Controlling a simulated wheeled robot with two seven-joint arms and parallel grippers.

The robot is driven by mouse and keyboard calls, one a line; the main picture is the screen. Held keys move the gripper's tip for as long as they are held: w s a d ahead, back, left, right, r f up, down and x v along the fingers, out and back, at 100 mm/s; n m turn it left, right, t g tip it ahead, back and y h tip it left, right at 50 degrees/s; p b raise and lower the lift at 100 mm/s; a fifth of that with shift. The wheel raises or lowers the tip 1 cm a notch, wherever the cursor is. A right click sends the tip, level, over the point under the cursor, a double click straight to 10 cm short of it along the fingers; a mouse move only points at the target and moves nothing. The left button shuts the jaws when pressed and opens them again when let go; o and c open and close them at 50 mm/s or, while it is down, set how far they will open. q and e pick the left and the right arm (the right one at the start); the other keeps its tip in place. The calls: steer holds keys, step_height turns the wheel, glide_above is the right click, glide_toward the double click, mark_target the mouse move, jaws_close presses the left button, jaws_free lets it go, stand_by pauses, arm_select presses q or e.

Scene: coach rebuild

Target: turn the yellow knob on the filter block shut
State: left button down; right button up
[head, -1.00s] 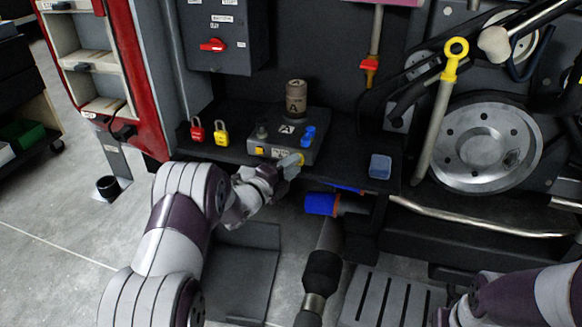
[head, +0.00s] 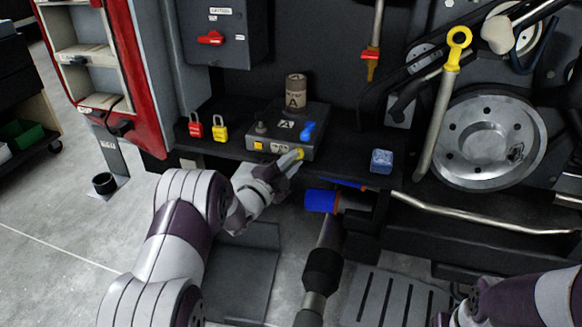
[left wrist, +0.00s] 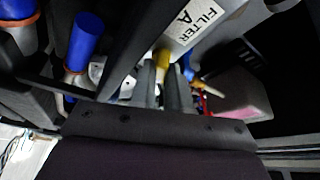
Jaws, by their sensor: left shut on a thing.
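The filter block (head: 262,135) is a dark grey box with an "A" label on top and a canister standing on it, on the dark shelf. The yellow knob (head: 300,152) is at the right of its front face. My left gripper (head: 294,158) comes up from the lower left and is shut on the knob, partly covering it. In the left wrist view the closed fingers (left wrist: 162,85) reach the yellow knob (left wrist: 162,56) beside the "FILTER A" label. The knob's exact angle is hard to tell. My right arm shows at the lower right; its gripper is out of view.
A blue lever (head: 308,130) and a yellow square (head: 258,146) are on the block. Red (head: 196,127) and yellow (head: 220,131) padlocks stand to its left. A small blue box (head: 381,161) sits to the right. A blue-ended pipe (head: 321,201) lies below, close to my gripper.

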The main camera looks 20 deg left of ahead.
arm_select(q)
steer(key=shift+d+f+n+t+y+b, duration=0.15)
steer(key=shift+n+t+y+b, duration=0.8)
steer(key=shift+n, duration=1.95)
steer(key=shift+d+f+n+t+y+b, duration=0.1)
steer(key=shift+n+t+y+b, duration=0.45)
steer(key=shift+n+y, duration=1.6)
steer(key=shift+d+f+n+t+y+b, duration=0.15)
steer(key=shift+n+t+y+b, duration=0.45)
steer(key=shift+n, duration=3.05)
steer(key=shift+n+b, duration=0.3)
steer(key=shift+n, duration=0.1)
steer(key=c, duration=1.4)
jaws_free()
steer(key=shift+r, duration=0.1)
steer(key=p+v, duration=0.2)
steer(key=v, duration=1)
steer(key=shift+s+f+p, duration=0.2)
steer(key=shift+s+p, duration=0.1)
steer(key=shift+s, duration=0.05)
steer(key=shift+f, duration=0.1)
